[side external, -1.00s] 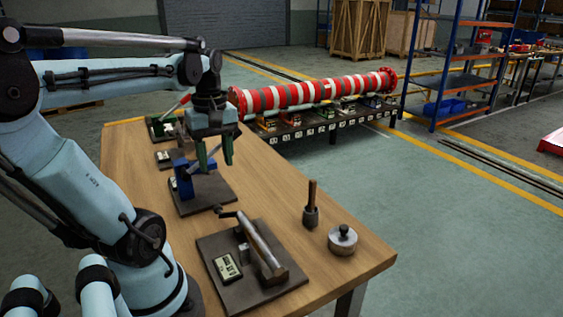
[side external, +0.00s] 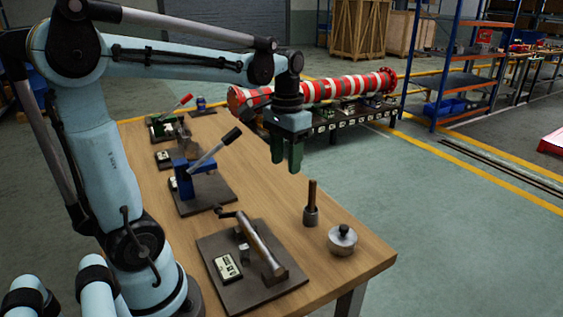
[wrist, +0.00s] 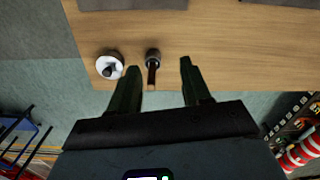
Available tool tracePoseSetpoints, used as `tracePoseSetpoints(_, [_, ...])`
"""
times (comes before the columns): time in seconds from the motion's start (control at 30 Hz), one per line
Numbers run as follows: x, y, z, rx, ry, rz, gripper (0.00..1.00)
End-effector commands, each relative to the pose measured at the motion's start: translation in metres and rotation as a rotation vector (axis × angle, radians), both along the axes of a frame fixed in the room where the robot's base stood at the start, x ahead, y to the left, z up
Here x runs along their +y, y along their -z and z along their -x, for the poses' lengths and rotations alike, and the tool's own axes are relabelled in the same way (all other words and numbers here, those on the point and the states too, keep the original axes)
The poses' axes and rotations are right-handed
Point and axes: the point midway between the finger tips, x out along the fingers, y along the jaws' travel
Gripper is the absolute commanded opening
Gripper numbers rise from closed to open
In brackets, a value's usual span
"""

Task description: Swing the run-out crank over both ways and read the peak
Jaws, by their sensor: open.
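The crank (side external: 228,213) is a dark arm with a small grip at the upper left end of a steel shaft (side external: 260,246), on a dark plate (side external: 262,291) at the front of the bench. A small display box (side external: 228,267) lies on that plate left of the shaft. My gripper (side external: 287,166) is open and empty, pointing down above the bench's right side, beyond the crank and apart from it. In the wrist view my two green fingers (wrist: 160,66) are spread. The crank is not in the wrist view, and the display reading is too small to tell.
A wooden-handled tool (side external: 311,204) and a round metal piece with a dark knob (side external: 342,241) stand near the bench's right edge. A blue lever fixture (side external: 200,184) stands behind the crank plate. Bare wood (side external: 265,195) lies between.

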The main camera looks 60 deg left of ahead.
Motion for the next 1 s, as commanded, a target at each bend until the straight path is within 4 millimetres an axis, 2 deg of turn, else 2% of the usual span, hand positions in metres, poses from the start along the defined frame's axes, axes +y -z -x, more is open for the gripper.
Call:
tracePoseSetpoints(0.2, [-0.029, 0.01, -0.028, -0.001, 0.317, 0.001, 0.48])
tracePoseSetpoints(0.6, [-0.086, 0.029, -0.065, -0.002, 0.847, 0.003, 0.48])
tracePoseSetpoints(0.8, [-0.106, 0.036, -0.074, -0.001, 1.022, 0.004, 0.48])
tracePoseSetpoints(1.0, [-0.114, 0.039, -0.077, -0.002, 1.089, 0.004, 0.48])
